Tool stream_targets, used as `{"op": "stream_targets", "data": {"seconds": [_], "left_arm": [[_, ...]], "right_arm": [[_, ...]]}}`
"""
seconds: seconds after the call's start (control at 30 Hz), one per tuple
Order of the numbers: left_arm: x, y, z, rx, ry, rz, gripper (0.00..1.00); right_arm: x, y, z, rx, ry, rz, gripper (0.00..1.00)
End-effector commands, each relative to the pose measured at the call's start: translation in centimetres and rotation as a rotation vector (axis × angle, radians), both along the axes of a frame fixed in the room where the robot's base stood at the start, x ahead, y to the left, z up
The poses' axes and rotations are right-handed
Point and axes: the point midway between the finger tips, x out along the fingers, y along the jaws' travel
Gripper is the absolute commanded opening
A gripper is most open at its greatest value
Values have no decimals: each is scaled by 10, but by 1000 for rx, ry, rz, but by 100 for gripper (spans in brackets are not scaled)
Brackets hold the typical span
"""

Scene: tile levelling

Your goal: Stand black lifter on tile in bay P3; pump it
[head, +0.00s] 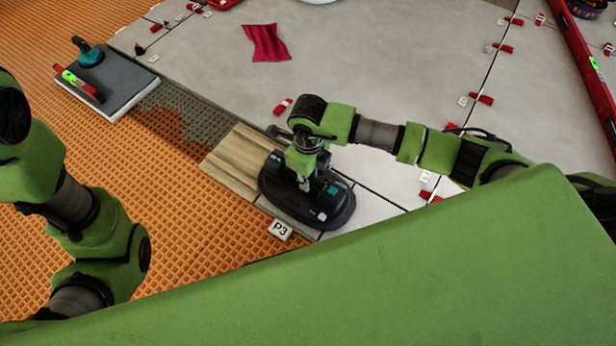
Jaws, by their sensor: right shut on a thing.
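The black lifter (337,217) is an oval black pad with a handle on top. It is at the middle of the head view, just behind the white P3 marker (280,229). It sits flat on, or very close over, a grey tile (289,214) whose front edge shows beside the marker; contact is hard to tell. My right gripper (306,182) points down over the lifter and is shut on its handle; the arm partly hides the grip. My left arm is at the left, but its gripper is not in view.
A wood-look tile (233,163) adjoins the lifter on the left, with grey ridged mortar (196,112) beyond. A loose tile (122,98) carries a teal suction cup (89,54) and a red level (79,84). A red cloth (266,42) and red clips (481,98) lie on the pale tiles.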

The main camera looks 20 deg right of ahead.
Motion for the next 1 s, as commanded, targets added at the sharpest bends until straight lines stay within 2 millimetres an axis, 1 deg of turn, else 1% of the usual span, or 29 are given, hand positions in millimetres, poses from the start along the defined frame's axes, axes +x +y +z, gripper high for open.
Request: {"op": "stream_targets", "data": {"seconds": [0.07,0.1,0.17,0.2,0.47,0.6,0.67,0.77,1.0], "left_arm": [[0,0,0,0,0,0,31],[0,0,0,0,0,0,31],[0,0,0,0,0,0,31],[0,0,0,0,0,0,31],[0,0,0,-1,2,0,31],[1,1,-1,-3,6,-2,31],[1,1,-1,-2,6,-1,31],[1,1,-1,-1,5,-1,31],[1,0,0,-1,3,0,31]], "right_arm": [[1,1,2,2,-3,0,0],[1,1,2,2,-3,0,18],[1,1,2,2,-3,0,34],[1,1,1,2,-3,0,35],[-1,0,-1,-2,2,0,35],[0,0,5,-1,-1,0,35],[1,0,13,0,-4,1,35],[1,0,31,1,-4,2,35],[1,0,84,1,-6,2,35]]}}
